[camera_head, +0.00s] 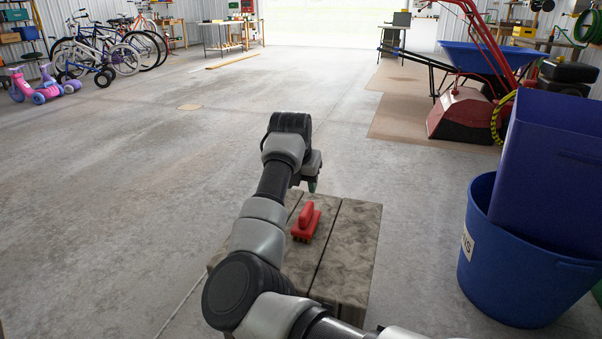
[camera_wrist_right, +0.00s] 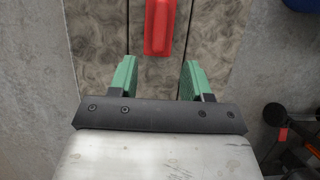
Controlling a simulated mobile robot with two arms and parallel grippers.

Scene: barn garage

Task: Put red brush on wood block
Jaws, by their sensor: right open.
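The red brush (camera_head: 305,225) lies on the grey-brown planked wood block (camera_head: 350,245), near the gap between its planks. The brush also shows at the top of the right wrist view (camera_wrist_right: 158,28), partly cut off by the frame edge. My right gripper (camera_head: 313,184) is just beyond the brush in the head view. Its green fingers (camera_wrist_right: 160,75) are spread and empty in the wrist view. The brush appears beyond the fingertips, roughly in line with the gap between them, with no contact visible. My arm hides the left part of the block. My left gripper is not seen.
A blue bucket (camera_head: 520,285) with a tall blue bin (camera_head: 550,165) in it stands right of the block. Red machinery (camera_head: 465,110) and a blue wheelbarrow (camera_head: 490,57) stand farther back right. Bicycles (camera_head: 105,50) are at the far left. The concrete floor (camera_head: 120,190) left is mostly clear.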

